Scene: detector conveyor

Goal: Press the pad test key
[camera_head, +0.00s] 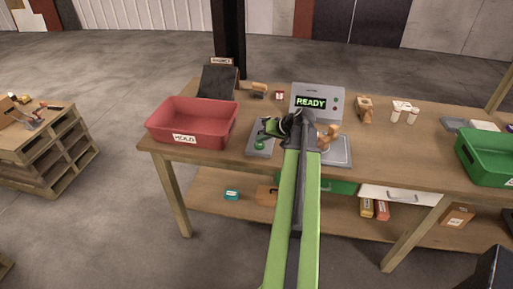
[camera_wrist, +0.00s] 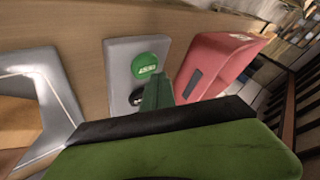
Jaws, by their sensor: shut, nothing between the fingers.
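A grey key pad (camera_head: 256,152) lies on the workbench, just right of the red bin. It carries a round green key (camera_head: 260,144) near its front edge. In the wrist view the pad (camera_wrist: 127,52) shows the green key (camera_wrist: 145,65) with a small white label, unclear to read, and a black key (camera_wrist: 137,97) beside it. My gripper (camera_head: 271,127) is shut and empty, over the pad's back part. In the wrist view its green fingers (camera_wrist: 158,92) are close beside the black key and partly cover the pad. I cannot tell whether they touch it.
A grey detector unit (camera_head: 317,100) behind my gripper displays READY. A red bin (camera_head: 190,140) marked HOLD stands left of the pad; it is close in the wrist view (camera_wrist: 205,70). A green bin (camera_head: 480,172) and several small items stand to the right. A grey-rimmed tray (camera_head: 343,160) is nearby.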

